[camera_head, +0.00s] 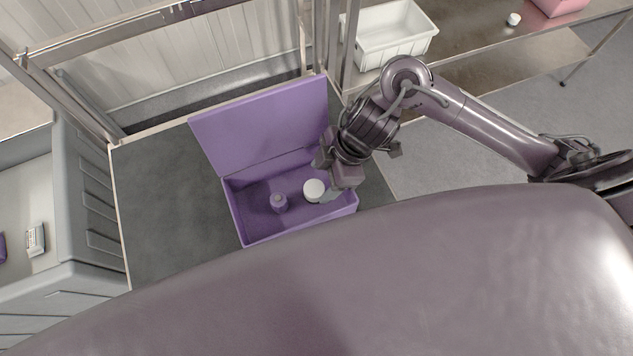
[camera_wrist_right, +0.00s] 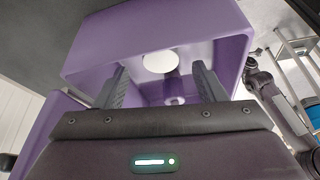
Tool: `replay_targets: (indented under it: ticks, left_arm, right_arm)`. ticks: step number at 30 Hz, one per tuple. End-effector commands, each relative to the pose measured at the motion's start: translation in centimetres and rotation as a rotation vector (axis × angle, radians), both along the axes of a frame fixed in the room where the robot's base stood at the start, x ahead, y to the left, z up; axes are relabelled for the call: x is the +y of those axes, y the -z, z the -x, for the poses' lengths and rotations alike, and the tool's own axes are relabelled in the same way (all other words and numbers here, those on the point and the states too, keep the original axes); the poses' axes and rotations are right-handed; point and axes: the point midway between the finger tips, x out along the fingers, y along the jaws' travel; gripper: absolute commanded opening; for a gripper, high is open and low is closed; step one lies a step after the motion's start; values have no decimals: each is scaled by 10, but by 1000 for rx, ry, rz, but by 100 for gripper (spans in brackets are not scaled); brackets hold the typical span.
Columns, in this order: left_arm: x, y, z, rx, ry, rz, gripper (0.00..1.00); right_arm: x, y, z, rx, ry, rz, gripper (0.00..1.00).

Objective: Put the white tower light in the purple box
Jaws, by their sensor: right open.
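The purple box (camera_head: 240,212) stands on a dark grey surface with its lid (camera_head: 262,125) open. The white tower light (camera_head: 314,190) shows as a round white top inside the box, toward its right side. My right gripper (camera_head: 330,192) is over the right part of the box, next to the white light. In the right wrist view its fingers (camera_wrist_right: 160,72) are spread, with the white top (camera_wrist_right: 160,62) between them in the picture and no visible grip. My left gripper is not in view.
A grey bin (camera_head: 85,190) at the left holds a small white carton (camera_head: 36,240). A white crate (camera_head: 395,38) stands behind the box. A small white item (camera_head: 514,19) and a pink container (camera_head: 560,6) are at the back right. The dark surface left of the box is clear.

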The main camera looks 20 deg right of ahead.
Motion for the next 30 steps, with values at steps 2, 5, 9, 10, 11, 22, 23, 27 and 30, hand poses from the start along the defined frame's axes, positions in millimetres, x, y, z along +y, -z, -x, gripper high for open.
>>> replay_targets:
  ticks: [2, 5, 9, 10, 11, 22, 23, 27, 30]
  left_arm:
    - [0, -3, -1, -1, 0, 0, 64]
    - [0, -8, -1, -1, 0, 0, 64]
    - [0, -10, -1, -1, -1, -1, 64]
    - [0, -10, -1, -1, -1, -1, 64]
    - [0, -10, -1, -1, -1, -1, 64]
    - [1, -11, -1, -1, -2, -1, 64]
    - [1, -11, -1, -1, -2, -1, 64]
    - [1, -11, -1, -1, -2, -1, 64]
    - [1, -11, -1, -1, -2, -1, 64]
  right_arm:
    - [-9, -19, 0, -5, -2, 6, 64]
    - [-16, -37, 2, -4, -2, 6, 64]
    - [-23, -55, 3, -2, -1, 3, 64]
    - [-24, -57, 3, -2, 0, 3, 64]
    - [-25, -59, 4, -2, 0, 3, 64]
    - [-26, -64, 5, 2, 0, 1, 64]
    - [-26, -64, 5, 2, 0, 1, 64]
    - [-26, -64, 5, 2, -1, 1, 64]
    - [-26, -64, 5, 2, -1, 1, 64]
